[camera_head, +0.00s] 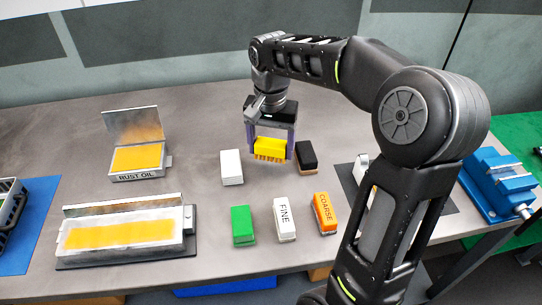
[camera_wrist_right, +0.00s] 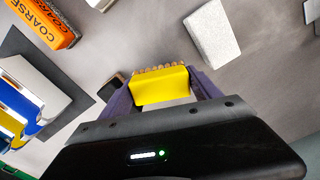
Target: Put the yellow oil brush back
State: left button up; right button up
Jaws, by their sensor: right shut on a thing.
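The yellow oil brush (camera_head: 269,147) is held between the fingers of my right gripper (camera_head: 270,150), bristles pointing down. It hangs over the grey table, between the white block and the black block. In the right wrist view the yellow brush (camera_wrist_right: 160,86) sits between the purple fingers of the gripper (camera_wrist_right: 160,92), its bristles at the far edge. How high it is above the table is hard to tell. My left gripper is not in view.
A white block (camera_head: 231,167) and a black block (camera_head: 307,156) stand close to the brush. Green (camera_head: 243,225), FINE (camera_head: 285,218) and COARSE (camera_head: 325,212) blocks stand in front. A RUST OIL tin (camera_head: 138,174) and a yellow-filled tray (camera_head: 125,241) lie left. A blue vise (camera_head: 497,182) is right.

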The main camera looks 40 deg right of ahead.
aim_at(271, 157)
notch_tip(271, 157, down, 4)
jog(key=shift+r, duration=0.25)
jog(key=shift+f, duration=0.1)
jog(key=shift+f, duration=0.25)
jog(key=o, duration=1.2)
jog(key=shift+r, duration=0.1)
jog(key=shift+r, duration=0.1)
